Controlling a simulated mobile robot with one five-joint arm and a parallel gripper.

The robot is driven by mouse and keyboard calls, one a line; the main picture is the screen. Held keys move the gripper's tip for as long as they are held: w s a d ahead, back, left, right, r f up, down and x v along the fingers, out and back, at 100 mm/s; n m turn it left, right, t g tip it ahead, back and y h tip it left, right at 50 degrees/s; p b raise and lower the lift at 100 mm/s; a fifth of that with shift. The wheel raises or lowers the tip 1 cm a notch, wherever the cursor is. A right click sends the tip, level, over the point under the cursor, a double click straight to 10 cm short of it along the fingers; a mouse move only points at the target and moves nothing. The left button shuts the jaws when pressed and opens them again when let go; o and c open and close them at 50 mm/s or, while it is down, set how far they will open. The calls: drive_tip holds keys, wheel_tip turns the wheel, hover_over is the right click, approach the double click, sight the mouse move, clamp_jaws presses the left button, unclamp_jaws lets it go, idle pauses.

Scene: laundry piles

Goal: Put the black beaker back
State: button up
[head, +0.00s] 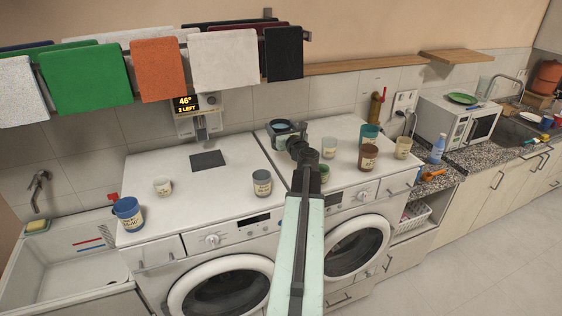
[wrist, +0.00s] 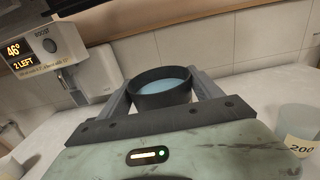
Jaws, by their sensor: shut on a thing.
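The black beaker (wrist: 162,100) is between the two fingers of my gripper (wrist: 160,82) in the wrist view. It looks upright, and pale blue liquid shows inside its rim. My gripper is shut on it. In the head view the beaker (head: 280,126) is at the back of the right washing machine's top, partly hidden by my gripper (head: 287,134). I cannot tell whether its base touches the surface. A dispenser (head: 197,120) with a display reading 46° and 2 LEFT is on the wall to the left. A dark square pad (head: 207,159) lies below it.
Blue (head: 128,214), white (head: 162,186) and grey (head: 262,183) cups stand on the left machine. Towels hang above. The left machine's middle is mostly free.

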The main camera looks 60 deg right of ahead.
drive_tip(key=shift+s+a+f+b, duration=0.1)
drive_tip(key=shift+a+f+b, duration=0.05)
drive_tip(key=shift+f+b, duration=4.5)
drive_tip(key=o, duration=1.5)
drive_tip(key=shift+f+p, duration=0.1)
drive_tip(key=shift+p, duration=0.2)
